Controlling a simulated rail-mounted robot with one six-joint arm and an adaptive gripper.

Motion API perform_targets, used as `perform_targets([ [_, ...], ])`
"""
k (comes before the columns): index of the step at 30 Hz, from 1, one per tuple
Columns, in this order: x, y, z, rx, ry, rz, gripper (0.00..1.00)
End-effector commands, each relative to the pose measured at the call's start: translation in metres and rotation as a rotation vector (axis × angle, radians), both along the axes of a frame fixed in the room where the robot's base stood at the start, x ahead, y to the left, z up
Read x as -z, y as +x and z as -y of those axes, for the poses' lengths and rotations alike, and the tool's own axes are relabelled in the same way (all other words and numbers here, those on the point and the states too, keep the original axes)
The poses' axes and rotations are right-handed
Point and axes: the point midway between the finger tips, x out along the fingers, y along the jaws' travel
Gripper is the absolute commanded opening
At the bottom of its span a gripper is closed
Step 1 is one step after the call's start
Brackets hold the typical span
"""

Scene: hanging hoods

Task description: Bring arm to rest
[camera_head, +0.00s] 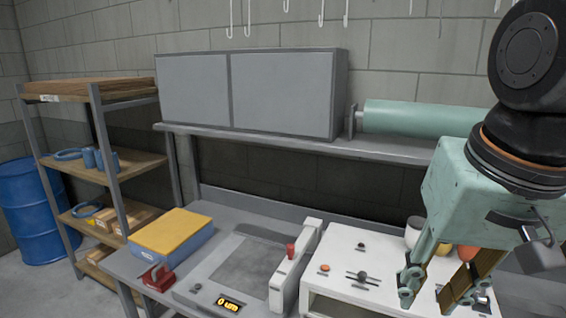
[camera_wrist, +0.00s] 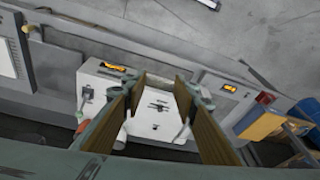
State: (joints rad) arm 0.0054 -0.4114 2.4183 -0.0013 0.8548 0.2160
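My gripper (camera_head: 428,296) hangs at the right of the head view, pointing down. Its two fingers are apart with nothing between them. In the wrist view the open fingers (camera_wrist: 160,88) stand over a white control box (camera_wrist: 148,122), with a gap between their wooden-looking pads. In the head view the gripper is in front of the right part of that white box (camera_head: 345,250). How high the fingertips are above the box is hard to tell.
A grey machine (camera_head: 240,268) with a lit display stands left of the box, beside a yellow-topped blue box (camera_head: 170,232) and a red item (camera_head: 158,277). Above are a shelf (camera_head: 280,143), a grey cabinet (camera_head: 275,92) and a green cylinder (camera_head: 420,117). Round items (camera_head: 414,232) sit behind my gripper.

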Motion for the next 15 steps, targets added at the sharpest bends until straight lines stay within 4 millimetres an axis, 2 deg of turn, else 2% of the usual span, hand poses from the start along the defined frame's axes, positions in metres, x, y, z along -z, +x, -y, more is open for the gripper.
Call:
perform_targets([
  [9, 0.012, -0.045, -0.001, -0.119, -0.036, 0.038, 0.27],
  [15, 0.019, -0.066, -0.002, -0.179, -0.056, 0.054, 0.27],
])
